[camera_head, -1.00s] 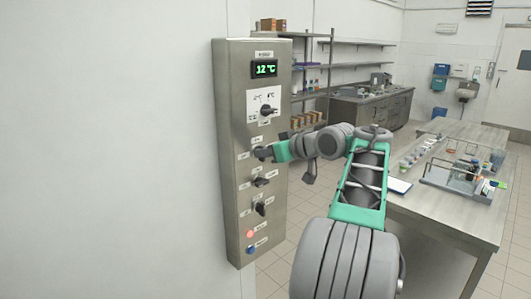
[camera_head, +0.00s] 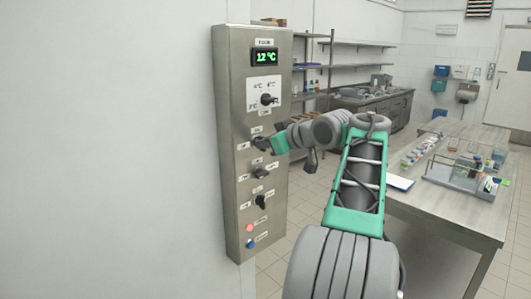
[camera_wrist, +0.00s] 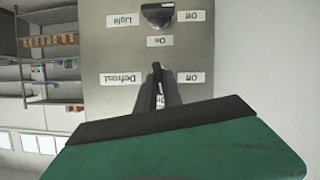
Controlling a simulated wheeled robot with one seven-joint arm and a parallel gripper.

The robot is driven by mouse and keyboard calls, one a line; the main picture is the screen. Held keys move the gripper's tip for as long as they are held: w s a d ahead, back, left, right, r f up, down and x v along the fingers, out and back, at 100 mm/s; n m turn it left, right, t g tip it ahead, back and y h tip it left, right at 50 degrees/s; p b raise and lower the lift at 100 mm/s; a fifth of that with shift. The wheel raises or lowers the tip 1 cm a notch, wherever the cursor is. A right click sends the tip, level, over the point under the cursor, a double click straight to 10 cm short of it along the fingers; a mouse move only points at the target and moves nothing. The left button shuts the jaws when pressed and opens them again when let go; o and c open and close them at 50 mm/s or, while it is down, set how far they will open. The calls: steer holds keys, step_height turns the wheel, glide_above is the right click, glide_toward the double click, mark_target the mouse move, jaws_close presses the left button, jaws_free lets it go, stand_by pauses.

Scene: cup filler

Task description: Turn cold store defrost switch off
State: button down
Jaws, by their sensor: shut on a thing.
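The steel control panel (camera_head: 238,190) is on the wall, left of centre in the head view. The dark defrost switch (camera_head: 259,143) is the second knob from the top. In the wrist view, which is upside down, the switch (camera_wrist: 157,72) shows as a narrow black handle between the Defrost and Off labels. It stands upright, in line with the partly hidden On label. My gripper (camera_wrist: 158,92) is shut on it; its fingers also show at the panel in the head view (camera_head: 266,144). Its green body hides the panel area beyond On.
The light knob (camera_wrist: 157,14) sits close to the defrost switch. A temperature dial (camera_head: 267,99) and a green 12 °C display (camera_head: 265,57) are above, with another knob (camera_head: 261,202) and red and blue buttons below.

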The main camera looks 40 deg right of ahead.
steer(key=shift+a+f+n+t+h+b, duration=0.2)
steer(key=shift+n+t+h+b, duration=0.55)
steer(key=shift+n+b, duration=2.4)
steer(key=shift+a+f+n+t+h+b, duration=0.2)
steer(key=shift+n+h+b, duration=0.75)
steer(key=shift+b, duration=4.45)
steer(key=shift+a+f+n+t+h+b, duration=0.15)
steer(key=shift+n+t+h+b, duration=0.9)
steer(key=shift+b, duration=3.25)
steer(key=shift+d+n+g, duration=0.1)
steer(key=shift+n+g, duration=0.3)
steer(key=shift+n, duration=0.55)
steer(key=c, duration=1.5)
jaws_free()
steer(key=shift+s, duration=0.1)
